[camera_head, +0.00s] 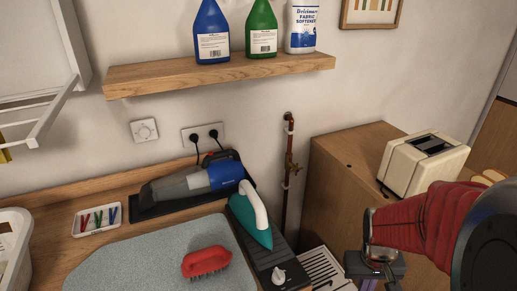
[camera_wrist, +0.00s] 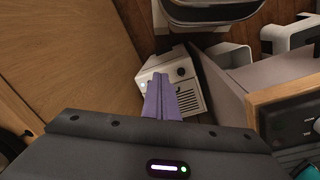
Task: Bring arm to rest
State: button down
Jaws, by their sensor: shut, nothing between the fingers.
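My gripper (camera_wrist: 161,84) shows in the wrist view as two purple fingers pressed together, shut and empty. It points down toward a white vented appliance (camera_wrist: 195,90) between wooden cabinet sides. I cannot tell the gap between fingertips and appliance. In the head view my red-sleeved arm reaches in from the right edge, in front of the wooden cabinet (camera_head: 345,165), with its wrist low in the picture. The fingertips are not clear there.
A toaster (camera_head: 425,162) stands on the cabinet close to my arm. The counter at left holds a teal iron (camera_head: 250,219), a red brush (camera_head: 206,262), a hand vacuum (camera_head: 195,183) and a pen tray (camera_head: 97,219). A shelf (camera_head: 220,73) with bottles hangs above. A copper pipe (camera_head: 287,175) runs down the wall.

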jog(key=s+a+r+n+t, duration=0.1)
jog(key=a+r+t, duration=0.1)
jog(key=a+r, duration=0.5)
jog(key=s+a+r+n+t+y, duration=0.1)
jog(key=s+a+r+t, duration=0.1)
jog(key=a+r, duration=0.5)
notch_tip(320, 180, up, 5)
jog(key=shift+a+r+t, duration=0.2)
jog(key=shift+a+t, duration=0.1)
jog(key=shift+t, duration=0.5)
jog(key=shift+s, duration=0.15)
